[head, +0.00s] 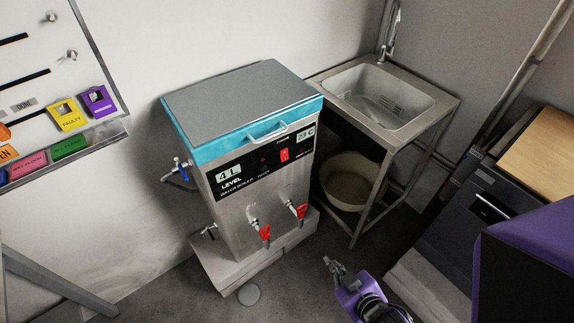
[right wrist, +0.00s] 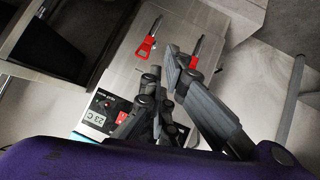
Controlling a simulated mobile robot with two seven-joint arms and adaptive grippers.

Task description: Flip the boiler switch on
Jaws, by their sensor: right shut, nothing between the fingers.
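The boiler (head: 250,195) is a steel box with a teal rim and grey lid, standing on a low pale plinth. Its black front panel has a 4 L level display, a 23 C display and a red switch (head: 284,155). Whether the switch is on or off is too small to tell. In the right wrist view the panel (right wrist: 97,117) is partly hidden behind my fingers. My right gripper (head: 331,264) is shut and empty, low in front of the boiler, below and to the right of the switch and apart from it. My left gripper is not in view.
Two red-handled taps (head: 264,233) stick out of the boiler's lower front. A steel sink stand (head: 447,106) with a bucket (head: 350,182) beneath it stands to the right. A whiteboard (head: 50,80) hangs at left. A dark cabinet (head: 460,215) is at right.

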